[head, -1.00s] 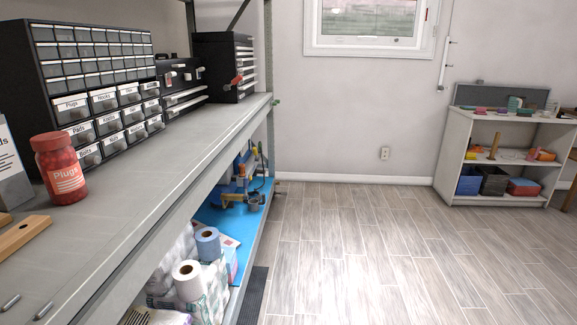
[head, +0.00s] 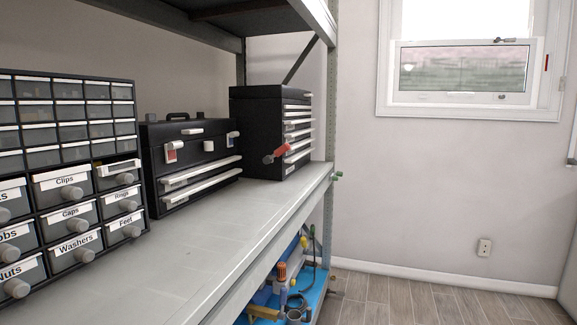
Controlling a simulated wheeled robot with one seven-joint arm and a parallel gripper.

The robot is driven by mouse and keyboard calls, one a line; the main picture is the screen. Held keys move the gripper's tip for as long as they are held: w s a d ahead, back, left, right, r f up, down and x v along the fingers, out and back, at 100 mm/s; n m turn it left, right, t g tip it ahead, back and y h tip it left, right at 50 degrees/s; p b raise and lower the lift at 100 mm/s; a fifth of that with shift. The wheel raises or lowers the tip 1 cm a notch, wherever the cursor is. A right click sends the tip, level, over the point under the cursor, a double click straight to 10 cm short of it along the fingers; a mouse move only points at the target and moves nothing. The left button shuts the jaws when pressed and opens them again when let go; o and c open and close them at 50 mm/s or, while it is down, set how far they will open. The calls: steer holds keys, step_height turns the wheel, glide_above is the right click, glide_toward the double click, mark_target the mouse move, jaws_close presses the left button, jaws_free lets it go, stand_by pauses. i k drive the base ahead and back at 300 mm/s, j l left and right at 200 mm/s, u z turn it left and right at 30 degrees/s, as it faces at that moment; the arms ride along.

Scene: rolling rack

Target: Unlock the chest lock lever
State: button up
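A black tool chest (head: 190,165) with a top handle and white-fronted drawers stands on the grey rack shelf in the head view. I cannot tell which part is the lock lever. My gripper is not in view.
A labelled drawer cabinet (head: 70,185) stands at the left on the shelf (head: 225,235). The shelf in front of the chests is clear. A green piece (head: 338,176) juts from the rack post. Tools lie on the blue lower shelf (head: 308,290). Floor is open at right.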

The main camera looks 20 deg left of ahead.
mark_target(285, 147)
steer(key=i+l+u, duration=0.1)
steer(key=i+u, duration=0.2)
steer(key=i+l+u, duration=0.25)
steer(key=i, duration=0.3)
steer(key=i+l+u, duration=0.3)
steer(key=i+l, duration=1.85)
steer(key=i, duration=0.15)
steer(key=j+u, duration=0.1)
steer(key=u, duration=1.2)
